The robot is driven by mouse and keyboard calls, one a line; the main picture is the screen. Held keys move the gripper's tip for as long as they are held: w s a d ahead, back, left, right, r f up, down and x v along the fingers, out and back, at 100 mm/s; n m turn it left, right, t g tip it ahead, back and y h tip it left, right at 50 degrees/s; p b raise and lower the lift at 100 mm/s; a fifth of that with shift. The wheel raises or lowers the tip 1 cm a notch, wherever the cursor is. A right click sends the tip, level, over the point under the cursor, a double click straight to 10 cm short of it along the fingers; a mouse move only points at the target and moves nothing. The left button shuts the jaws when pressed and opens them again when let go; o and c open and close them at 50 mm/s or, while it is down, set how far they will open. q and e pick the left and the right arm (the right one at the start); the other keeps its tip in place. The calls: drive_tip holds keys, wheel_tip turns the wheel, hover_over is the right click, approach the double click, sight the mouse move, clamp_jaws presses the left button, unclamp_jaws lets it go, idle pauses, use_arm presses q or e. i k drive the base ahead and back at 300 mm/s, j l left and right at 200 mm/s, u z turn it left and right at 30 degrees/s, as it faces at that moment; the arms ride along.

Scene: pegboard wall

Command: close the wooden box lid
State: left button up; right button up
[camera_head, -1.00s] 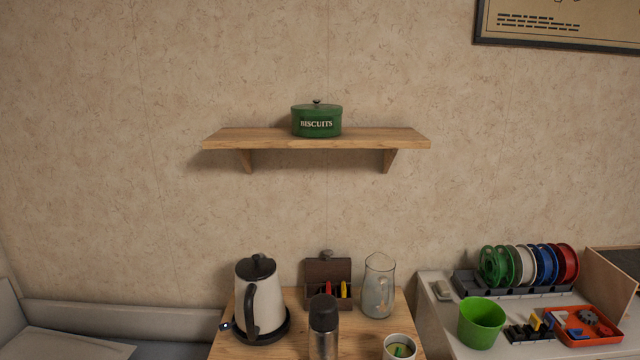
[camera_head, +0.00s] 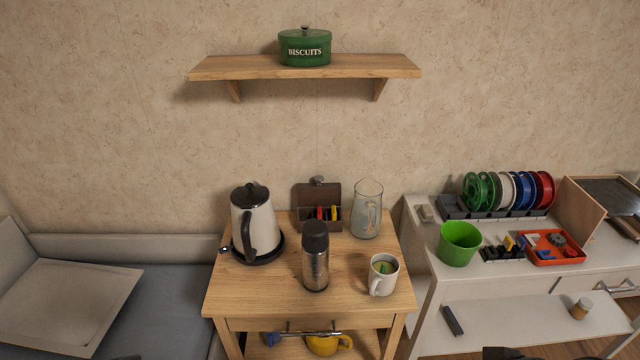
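The wooden box (camera_head: 332,225) is small and dark brown. It stands at the back of the wooden table, against the wall side. Its lid (camera_head: 317,196) is open and stands upright at the back, with a metal clasp on its top edge. Several coloured items, red and yellow among them, show in the box. The steel flask in front hides part of the box's lower front. Neither of my grippers shows clearly; only dark slivers are at the bottom edge, and no fingers are visible.
On the table (camera_head: 233,300), a kettle (camera_head: 262,225) stands left of the box, a glass jug (camera_head: 367,210) right, a flask (camera_head: 315,262) in front and a mug (camera_head: 383,275) front right. A shelf (camera_head: 240,67) hangs above. The table's front left is clear.

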sight(309, 195)
drive_tip(key=i+l, duration=0.15)
drive_tip(key=l, duration=0.2)
drive_tip(key=i+l, duration=0.15)
drive_tip(key=l, duration=0.15)
drive_tip(key=i+l, duration=0.15)
drive_tip(key=l, duration=0.2)
drive_tip(key=i+l+u, duration=0.15)
drive_tip(key=l+u, duration=0.2)
drive_tip(key=i+l+u, duration=0.1)
drive_tip(key=l+u, duration=0.45)
drive_tip(key=u, duration=1.2)
